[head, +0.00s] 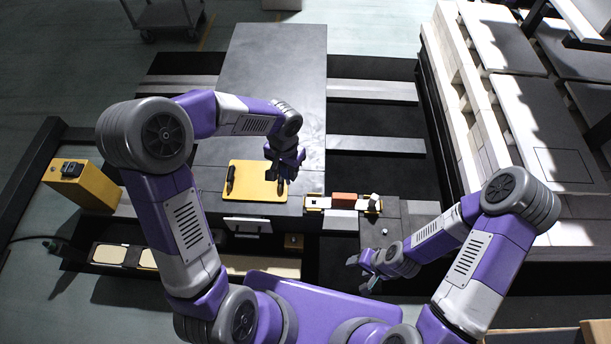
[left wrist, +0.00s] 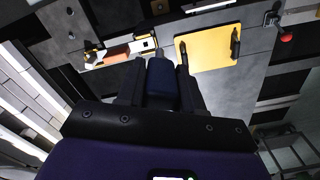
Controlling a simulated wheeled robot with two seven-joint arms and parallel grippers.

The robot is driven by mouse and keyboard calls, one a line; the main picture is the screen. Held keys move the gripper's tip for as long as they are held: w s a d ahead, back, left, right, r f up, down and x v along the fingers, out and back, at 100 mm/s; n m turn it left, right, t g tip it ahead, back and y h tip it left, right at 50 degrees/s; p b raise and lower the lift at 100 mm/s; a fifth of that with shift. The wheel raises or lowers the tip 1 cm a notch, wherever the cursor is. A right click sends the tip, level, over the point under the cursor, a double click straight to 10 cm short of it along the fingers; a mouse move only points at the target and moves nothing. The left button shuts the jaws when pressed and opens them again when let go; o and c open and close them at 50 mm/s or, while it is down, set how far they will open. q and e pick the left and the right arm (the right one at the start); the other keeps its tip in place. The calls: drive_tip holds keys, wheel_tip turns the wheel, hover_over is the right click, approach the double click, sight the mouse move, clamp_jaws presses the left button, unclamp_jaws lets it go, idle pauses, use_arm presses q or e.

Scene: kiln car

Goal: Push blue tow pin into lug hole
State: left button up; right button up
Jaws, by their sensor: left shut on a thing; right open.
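My left gripper (head: 287,172) is over the right part of a yellow board (head: 253,195). In the left wrist view it is shut on a dark blue cylinder, the blue tow pin (left wrist: 160,80), held between its two fingers. The pin's lower end is hidden, and in the head view I cannot make the pin out. A small block with a dark round spot (head: 293,241) sits at the front edge; it also shows at the top of the left wrist view (left wrist: 160,7). I cannot tell whether it is the lug. My right gripper (head: 363,273) is open and empty at the front right.
Dark upright pieces (head: 230,180) stand on the yellow board. A strip (head: 317,203) with a red-brown block (head: 344,200) lies to its right. A yellow box (head: 80,187) is at the far left. Stacked pale bricks (head: 480,110) line the right. The grey deck (head: 270,70) behind is clear.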

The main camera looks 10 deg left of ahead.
use_arm(q)
drive_tip(key=w+d+f+m+b, duration=0.2)
drive_tip(key=w+f+m, duration=0.1)
drive_tip(key=f+m, duration=0.5)
drive_tip(key=w+d+f+m+b, duration=0.2)
drive_tip(key=w+f+m, duration=0.2)
drive_tip(key=f+m, duration=0.4)
drive_tip(key=w+d+f+m+b, duration=0.2)
drive_tip(key=w+f+m, duration=0.2)
drive_tip(key=f+m, duration=0.5)
drive_tip(key=shift+f+b, duration=0.35)
drive_tip(key=shift+f, duration=0.1)
drive_tip(key=shift+w, duration=0.15)
wheel_tip(320, 180, down, 6)
drive_tip(key=b, duration=0.5)
drive_tip(key=shift+f, duration=0.1)
drive_tip(key=shift+f+b, duration=1.25)
drive_tip(key=shift+f, duration=0.2)
drive_tip(key=shift+f, duration=1.2)
